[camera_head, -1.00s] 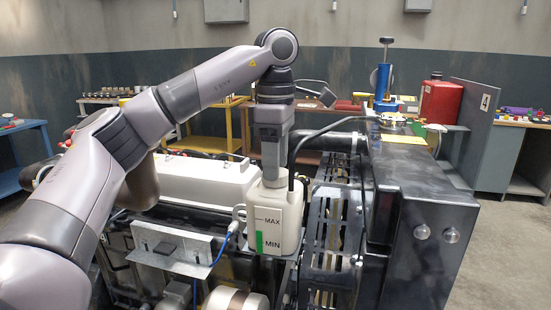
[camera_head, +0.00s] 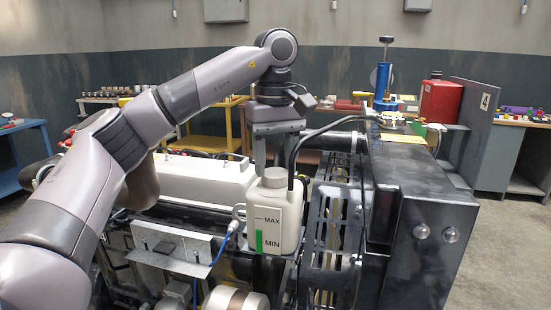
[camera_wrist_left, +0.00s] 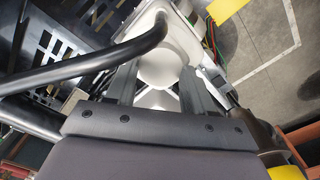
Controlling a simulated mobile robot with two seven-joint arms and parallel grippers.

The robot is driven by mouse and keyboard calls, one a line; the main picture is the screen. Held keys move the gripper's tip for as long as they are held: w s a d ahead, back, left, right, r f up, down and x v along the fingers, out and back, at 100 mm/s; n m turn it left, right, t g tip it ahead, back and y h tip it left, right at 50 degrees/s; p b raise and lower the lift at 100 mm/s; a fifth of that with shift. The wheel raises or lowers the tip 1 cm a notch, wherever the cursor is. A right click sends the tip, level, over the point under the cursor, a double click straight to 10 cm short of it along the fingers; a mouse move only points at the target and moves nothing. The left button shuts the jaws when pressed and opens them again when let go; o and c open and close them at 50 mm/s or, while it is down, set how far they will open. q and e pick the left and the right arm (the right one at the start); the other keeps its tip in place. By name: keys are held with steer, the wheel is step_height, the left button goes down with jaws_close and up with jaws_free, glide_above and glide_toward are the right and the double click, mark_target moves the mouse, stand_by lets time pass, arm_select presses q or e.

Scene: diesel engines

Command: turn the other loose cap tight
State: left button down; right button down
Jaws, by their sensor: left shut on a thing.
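The white coolant reservoir (camera_head: 272,222), marked MAX and MIN with a green strip, stands at the engine's front. Its pale round cap (camera_head: 274,179) is on top, and in the left wrist view the cap (camera_wrist_left: 160,72) lies between the fingers. My left gripper (camera_head: 276,165) points down over the reservoir from above, shut on the cap with one finger on each side. The exact contact at the fingertips is partly hidden. My right gripper is in neither view.
A black hose (camera_head: 320,130) arches close to the right of the gripper. The black radiator housing (camera_head: 425,215) stands right of the reservoir, the white engine cover (camera_head: 205,178) left. A blue tool (camera_head: 382,82) and a red canister (camera_head: 440,102) are behind.

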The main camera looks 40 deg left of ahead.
arm_select(q)
steer(key=shift+f+m, duration=0.15)
steer(key=shift+m, duration=0.35)
steer(key=shift+c, duration=1.7)
jaws_free()
steer(key=shift+c, duration=0.3)
steer(key=n, duration=0.5)
steer(key=shift+n, duration=0.4)
steer(key=n, duration=0.6)
